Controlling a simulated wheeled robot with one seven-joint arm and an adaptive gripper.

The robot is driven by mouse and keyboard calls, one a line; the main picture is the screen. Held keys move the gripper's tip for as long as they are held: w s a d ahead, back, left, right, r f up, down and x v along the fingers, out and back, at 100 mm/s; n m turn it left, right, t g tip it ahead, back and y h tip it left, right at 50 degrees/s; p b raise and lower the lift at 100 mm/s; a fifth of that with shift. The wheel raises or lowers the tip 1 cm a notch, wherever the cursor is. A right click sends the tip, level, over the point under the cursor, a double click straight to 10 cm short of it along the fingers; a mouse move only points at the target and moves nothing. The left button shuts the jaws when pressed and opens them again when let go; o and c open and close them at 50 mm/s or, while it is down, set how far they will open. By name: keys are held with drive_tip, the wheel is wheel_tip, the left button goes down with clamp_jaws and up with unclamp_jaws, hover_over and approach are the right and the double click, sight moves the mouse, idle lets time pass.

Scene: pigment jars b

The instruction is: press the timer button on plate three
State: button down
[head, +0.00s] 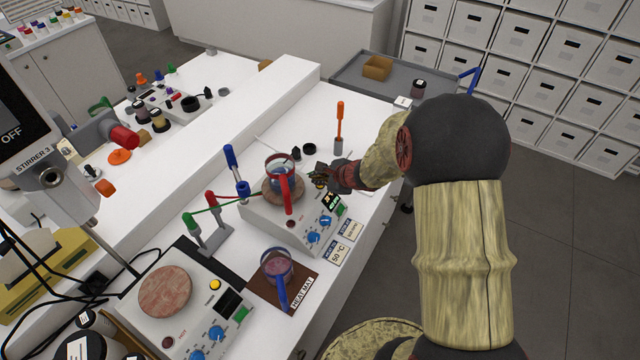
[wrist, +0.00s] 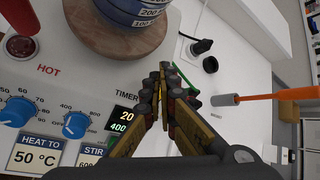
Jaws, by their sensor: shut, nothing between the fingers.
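My gripper (head: 322,176) is shut and empty, over the back right corner of the far hotplate (head: 262,217). In the wrist view its fingertips (wrist: 165,78) are together beside the TIMER label (wrist: 127,94) and the lit display (wrist: 122,120). The timer button here is hidden behind the fingers; I cannot tell if they touch it. A beaker (head: 283,181) with a red handle stands on this plate's round top. The near hotplate (head: 188,322) has an empty round top and a yellow button (head: 215,285). I see no plate number on either hotplate.
A blue-handled beaker (head: 277,267) stands on the brown heat mat (head: 305,284) between the hotplates. A box labelled STIRRER 3 (head: 38,165) is at left.

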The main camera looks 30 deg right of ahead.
drive_tip(key=shift+f, duration=0.15)
idle(0.3)
drive_tip(key=shift+f+b, duration=0.3)
drive_tip(key=shift+b, duration=0.4)
drive_tip(key=shift+f+b, duration=0.45)
drive_tip(key=shift+b, duration=0.2)
idle(0.4)
drive_tip(key=shift+r, duration=0.15)
drive_tip(key=shift+r+p, duration=0.55)
drive_tip(key=shift+r, duration=0.25)
wheel_tip(320, 180, up, 6)
drive_tip(key=p, duration=0.3)
drive_tip(key=shift+p, duration=0.4)
idle(0.5)
